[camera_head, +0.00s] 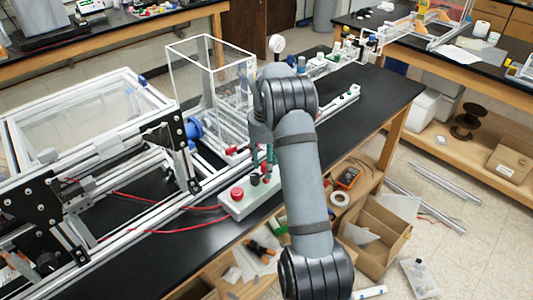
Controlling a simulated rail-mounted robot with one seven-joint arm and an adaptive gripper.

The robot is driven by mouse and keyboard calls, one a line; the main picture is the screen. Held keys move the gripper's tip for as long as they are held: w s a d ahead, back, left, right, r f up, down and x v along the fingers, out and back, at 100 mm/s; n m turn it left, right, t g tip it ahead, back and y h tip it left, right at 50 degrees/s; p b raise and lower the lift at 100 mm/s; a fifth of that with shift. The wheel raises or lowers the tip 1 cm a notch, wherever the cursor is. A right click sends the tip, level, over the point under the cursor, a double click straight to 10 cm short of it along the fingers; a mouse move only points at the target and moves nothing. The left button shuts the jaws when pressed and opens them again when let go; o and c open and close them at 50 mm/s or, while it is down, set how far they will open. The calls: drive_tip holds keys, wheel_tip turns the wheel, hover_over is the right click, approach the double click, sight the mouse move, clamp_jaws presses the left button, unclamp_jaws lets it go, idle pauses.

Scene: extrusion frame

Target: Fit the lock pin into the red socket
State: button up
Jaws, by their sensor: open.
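My arm rises through the middle of the view and bends down at its far end. My gripper (261,160) seems to be the two thin dark prongs below the wrist, spread apart and partly hidden by my arm. They are above a pale box (240,207) with a large red button (237,193) and small red and dark knobs. I cannot tell if one of the small red parts is the red socket. I cannot make out the lock pin. Nothing is clearly seen between the prongs.
An aluminium extrusion frame (150,218) with black plates fills the left of the black bench. A clear open box (212,75) stands behind my gripper. Red cables (185,229) run across the bench. The black bench top (385,90) is clear at the right.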

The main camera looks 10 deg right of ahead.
wheel_tip(320, 180, up, 11)
drive_tip(key=shift+s+r, duration=0.15)
drive_tip(key=shift+a, duration=0.1)
idle(0.4)
wheel_tip(320, 180, down, 12)
drive_tip(key=shift+r, duration=0.25)
drive_tip(key=shift+w+r+p, duration=0.2)
drive_tip(key=shift+p, duration=0.3)
drive_tip(key=shift+s+r, duration=0.1)
